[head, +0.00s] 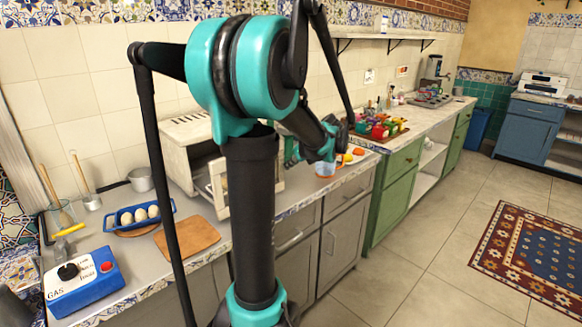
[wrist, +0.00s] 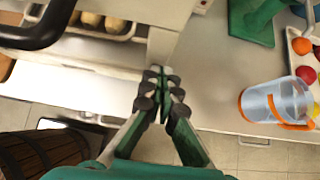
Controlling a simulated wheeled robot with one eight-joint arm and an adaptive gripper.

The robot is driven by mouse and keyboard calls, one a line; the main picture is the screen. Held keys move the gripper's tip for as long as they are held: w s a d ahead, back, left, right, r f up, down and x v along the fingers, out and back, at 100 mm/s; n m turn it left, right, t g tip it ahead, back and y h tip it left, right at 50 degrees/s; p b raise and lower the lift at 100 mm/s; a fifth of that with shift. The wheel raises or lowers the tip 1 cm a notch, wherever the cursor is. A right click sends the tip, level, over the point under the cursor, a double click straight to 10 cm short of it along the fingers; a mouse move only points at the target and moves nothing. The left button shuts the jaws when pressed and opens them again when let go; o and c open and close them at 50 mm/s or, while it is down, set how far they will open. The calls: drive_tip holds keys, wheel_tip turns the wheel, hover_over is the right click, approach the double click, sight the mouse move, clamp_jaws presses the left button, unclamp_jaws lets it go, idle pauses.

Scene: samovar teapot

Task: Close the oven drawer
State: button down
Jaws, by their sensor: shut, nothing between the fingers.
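The white oven (head: 190,138) stands against the tiled wall on the grey counter, partly hidden behind my arm in the head view. A pale panel of it (head: 217,190) stands out at the front, so it looks open. In the wrist view, a white part of the oven (wrist: 166,42) is close beside my gripper (wrist: 158,74), and a tray with rolls (wrist: 95,20) shows at the top left. My gripper is shut and empty, with its fingertips at or near the white edge; I cannot tell if they touch.
A clear bucket with an orange rim (wrist: 272,104) stands to the right in the wrist view. In the head view, a blue egg tray (head: 140,216), a brown board (head: 187,237) and a blue gas box (head: 85,282) are on the left counter.

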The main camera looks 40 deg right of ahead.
drive_tip(key=w, duration=0.6)
drive_tip(key=w+a, duration=0.1)
drive_tip(key=w, duration=1.2)
drive_tip(key=shift+a, duration=0.25)
drive_tip(key=shift+w, duration=0.15)
drive_tip(key=shift+w+r, duration=0.1)
